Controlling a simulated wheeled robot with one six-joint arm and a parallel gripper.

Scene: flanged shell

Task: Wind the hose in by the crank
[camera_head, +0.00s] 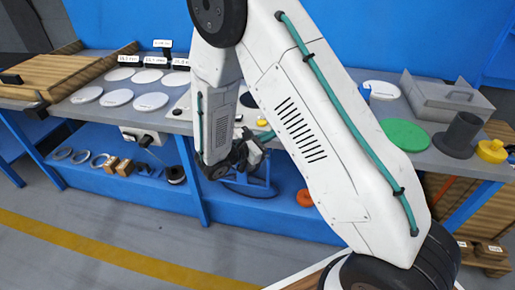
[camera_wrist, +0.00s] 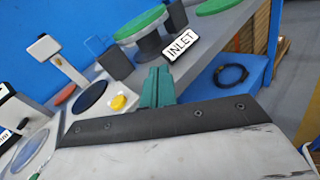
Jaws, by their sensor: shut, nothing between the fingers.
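My gripper (camera_head: 262,137) is at the front edge of the grey bench in the head view, partly behind my arm. In the wrist view its teal fingers (camera_wrist: 157,87) are shut together with nothing between them. A dark hose loop (camera_wrist: 231,74) lies on the blue lower shelf, to the right of the fingers and apart from them. In the head view a blue frame (camera_head: 262,186) with a dark curved line stands below the gripper, partly hidden by my arm. I cannot make out a crank in either view.
The grey bench (camera_head: 68,108) carries several white discs, a green disc (camera_head: 404,135), a dark cylinder (camera_head: 460,134) and a yellow part (camera_head: 491,150). An INLET sign (camera_wrist: 180,43) is near the fingers in the wrist view. An orange object (camera_head: 305,198) lies below. Floor in front is clear.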

